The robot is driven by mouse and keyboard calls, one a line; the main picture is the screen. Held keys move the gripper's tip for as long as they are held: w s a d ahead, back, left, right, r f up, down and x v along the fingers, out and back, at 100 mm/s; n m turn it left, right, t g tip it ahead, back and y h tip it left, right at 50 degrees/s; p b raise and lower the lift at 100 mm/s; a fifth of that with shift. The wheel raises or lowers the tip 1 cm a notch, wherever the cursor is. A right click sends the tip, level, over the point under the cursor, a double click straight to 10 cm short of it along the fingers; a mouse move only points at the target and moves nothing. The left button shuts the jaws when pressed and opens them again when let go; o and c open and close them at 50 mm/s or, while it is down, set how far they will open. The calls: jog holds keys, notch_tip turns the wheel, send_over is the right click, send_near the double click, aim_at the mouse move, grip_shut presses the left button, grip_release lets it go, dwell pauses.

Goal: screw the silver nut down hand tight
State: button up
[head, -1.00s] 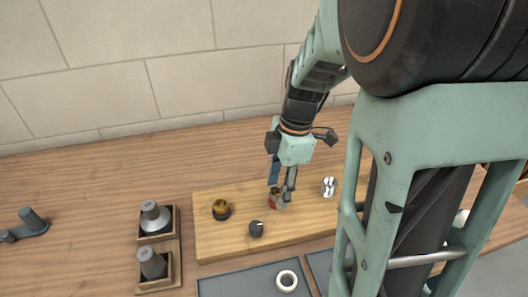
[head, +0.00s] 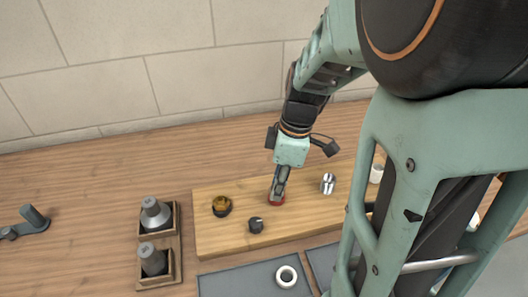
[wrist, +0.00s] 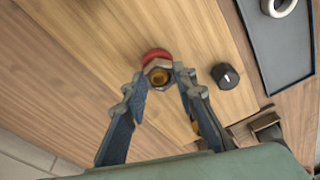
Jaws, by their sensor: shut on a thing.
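The silver nut (wrist: 150,67) sits around a brass-coloured centre (wrist: 159,76) in the wrist view, with a red base (wrist: 154,54) showing behind it. My gripper (wrist: 161,78) is shut on the nut, one finger on each side. In the head view my gripper (head: 276,197) points down at the board, and the red base (head: 277,203) shows at its fingertips. The nut is mostly hidden by the fingers there, and I cannot tell how far down it sits.
On the wooden board (head: 230,245) stand a brass fitting (head: 221,206), a dark knob (head: 255,225) and a silver fitting (head: 328,184). A grey tray (head: 235,286) holding a white ring (head: 286,276) lies in front. Wooden holders with grey parts (head: 153,260) stand left.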

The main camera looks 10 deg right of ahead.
jog(key=m+p, duration=0.1)
jog(key=m, duration=0.2)
jog(key=shift+s+m+t, duration=0.1)
jog(key=shift+m+t, duration=0.2)
jog(key=shift+f+m+h+p, duration=0.1)
jog(key=shift+m+h+p, duration=0.2)
jog(key=shift+m+p, duration=1.05)
jog(key=shift+m+b, duration=0.3)
jog(key=shift+m, duration=0.65)
jog(key=shift+m+p, duration=0.4)
jog(key=shift+m, duration=0.2)
jog(key=shift+a+f+m+t+h+p, duration=0.15)
jog(key=shift+m+h+p, duration=0.1)
jog(key=shift+m+p, duration=0.65)
jog(key=shift+d+m+t+h+p, duration=0.2)
jog(key=shift+m+p, duration=0.45)
jog(key=shift+m, duration=0.45)
jog(key=o, duration=2.1)
jog(key=shift+c, duration=0.2)
